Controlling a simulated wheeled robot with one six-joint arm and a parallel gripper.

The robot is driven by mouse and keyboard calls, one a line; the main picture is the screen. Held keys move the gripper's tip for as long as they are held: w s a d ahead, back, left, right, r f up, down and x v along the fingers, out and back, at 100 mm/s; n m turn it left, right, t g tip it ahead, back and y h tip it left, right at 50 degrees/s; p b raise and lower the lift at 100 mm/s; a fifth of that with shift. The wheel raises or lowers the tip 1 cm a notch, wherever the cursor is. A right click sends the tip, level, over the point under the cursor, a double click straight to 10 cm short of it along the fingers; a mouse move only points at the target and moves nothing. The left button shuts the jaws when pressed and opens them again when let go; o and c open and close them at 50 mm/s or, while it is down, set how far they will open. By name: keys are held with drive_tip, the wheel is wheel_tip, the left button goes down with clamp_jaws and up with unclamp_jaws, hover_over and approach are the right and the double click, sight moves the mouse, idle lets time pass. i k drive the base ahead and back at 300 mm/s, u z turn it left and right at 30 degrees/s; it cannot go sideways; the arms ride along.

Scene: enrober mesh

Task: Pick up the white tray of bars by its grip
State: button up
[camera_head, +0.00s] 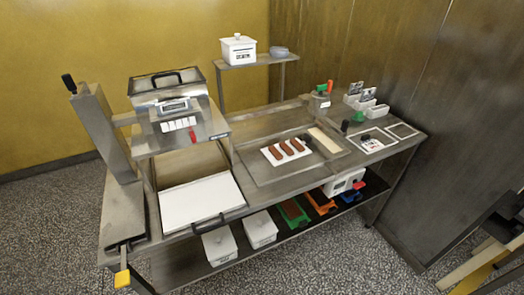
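The small white tray of bars (267,153) lies on the recessed metal bed in the middle of the steel bench. Several brown bars (288,149) lie side by side on it, slanting across it. A small dark part, which may be its grip, shows near its right end, but it is too small to tell for sure.
A large white pan (200,203) with a dark handle lies to the left, below a raised metal machine (168,92). White scoops (362,101) and small pads stand to the right. Dark and beige bars show at lower right.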

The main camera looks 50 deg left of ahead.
sight(278, 154)
drive_tip(key=u, duration=0.25)
drive_tip(key=i, duration=2.55)
drive_tip(key=u, duration=3.45)
drive_tip(key=i, duration=0.5)
drive_tip(key=u, duration=0.05)
